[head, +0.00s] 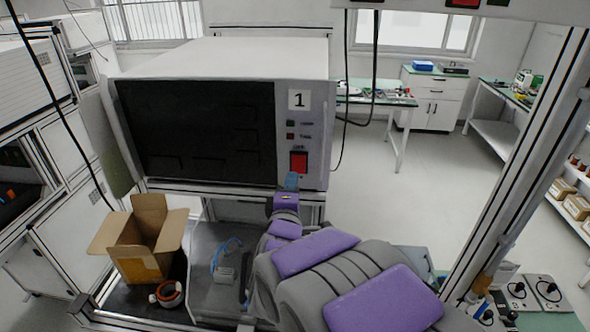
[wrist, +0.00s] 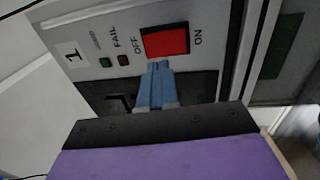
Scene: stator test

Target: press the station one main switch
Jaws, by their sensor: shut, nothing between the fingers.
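The station one main switch is a red rocker (head: 298,162) on the right side of the front panel of the machine labelled 1. In the wrist view the red switch (wrist: 166,41) sits between the OFF and ON labels. My gripper (head: 291,180) has blue fingers, shut and empty, just below the switch. In the wrist view the closed fingertips (wrist: 160,66) are close to the lower edge of the switch; I cannot tell whether they touch it.
The machine's dark window (head: 195,132) is left of the switch. Below stand an open cardboard box (head: 145,240) and a red-and-white ring-shaped part (head: 168,293). A metal post (head: 520,160) rises at the right. The floor (head: 400,200) behind is clear.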

